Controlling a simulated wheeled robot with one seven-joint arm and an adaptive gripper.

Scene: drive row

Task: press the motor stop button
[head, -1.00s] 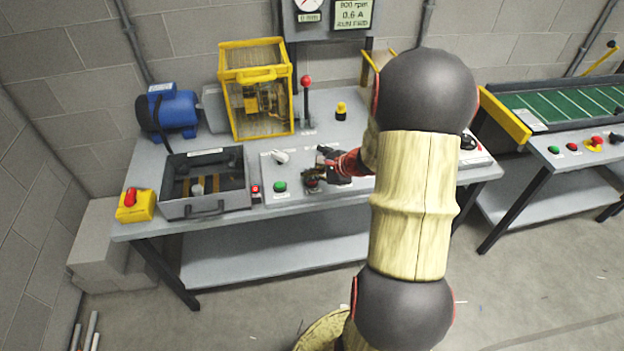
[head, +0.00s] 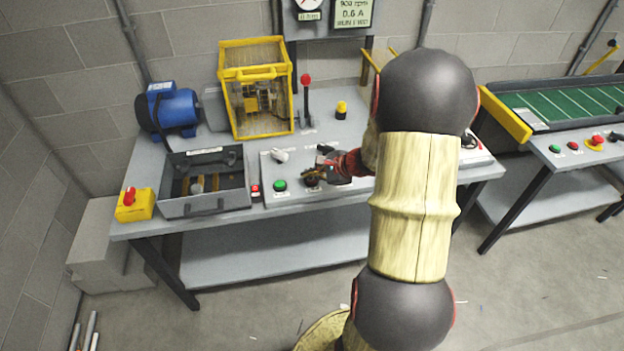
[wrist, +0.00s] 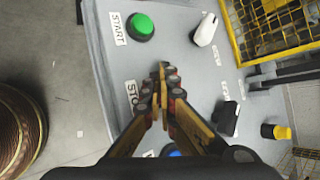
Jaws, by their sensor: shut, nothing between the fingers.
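The motor panel (head: 268,168) stands on the front of the grey bench. The green START button (head: 280,186) is on it, and also shows in the wrist view (wrist: 140,27). My gripper (wrist: 162,72) is shut and empty, with its fingertips just beside the STOP label (wrist: 133,95). The stop button itself is hidden by the fingers; I cannot tell whether they touch it. In the head view my gripper (head: 314,179) is low over the panel, right of the green button. The display (head: 355,12) reads about 900 rpm, 0.6 A.
A white selector knob (wrist: 206,30), a black switch (wrist: 227,118) and a blue button (wrist: 172,151) flank my fingers. A yellow cage (head: 262,90), red-topped lever (head: 306,98), open tray (head: 205,185) and yellow-boxed red button (head: 133,203) stand on the bench.

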